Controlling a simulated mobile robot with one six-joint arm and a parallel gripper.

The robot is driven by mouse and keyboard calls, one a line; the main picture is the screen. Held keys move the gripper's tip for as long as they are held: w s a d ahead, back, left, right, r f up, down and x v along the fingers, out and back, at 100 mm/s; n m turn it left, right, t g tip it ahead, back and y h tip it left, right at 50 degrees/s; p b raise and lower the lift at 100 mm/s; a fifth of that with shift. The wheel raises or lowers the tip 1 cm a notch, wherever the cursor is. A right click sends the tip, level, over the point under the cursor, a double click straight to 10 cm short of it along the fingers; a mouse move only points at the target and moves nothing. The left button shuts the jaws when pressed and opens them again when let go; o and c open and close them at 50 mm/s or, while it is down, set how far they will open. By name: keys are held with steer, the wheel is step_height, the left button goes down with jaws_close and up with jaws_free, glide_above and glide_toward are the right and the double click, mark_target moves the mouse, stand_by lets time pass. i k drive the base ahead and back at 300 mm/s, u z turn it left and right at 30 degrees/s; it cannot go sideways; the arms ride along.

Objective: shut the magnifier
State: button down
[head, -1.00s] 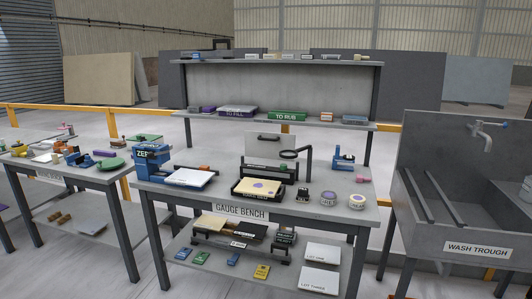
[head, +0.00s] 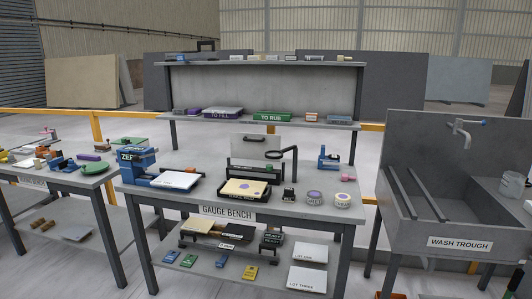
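A black-rimmed ring on a dark stand (head: 283,151), which looks like the magnifier, stands on the gauge bench (head: 334,228) right of the middle. Its ring is held out to the left on a short arm from an upright post. Below and to its left is a dark tray (head: 245,197) with a cream slab and a purple round mark on it. Behind them is a grey panel with a dark handle (head: 256,143). Whether the panel belongs to the magnifier I cannot tell. My gripper is not in view.
A blue device (head: 136,165) with a white plate stands at the bench's left. Round tubs (head: 342,201) and a blue stand (head: 328,158) are at its right. A wash trough (head: 445,205) stands to the right and another table (head: 60,172) to the left.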

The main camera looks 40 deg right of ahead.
mark_target(282, 152)
steer(key=i, duration=0.95)
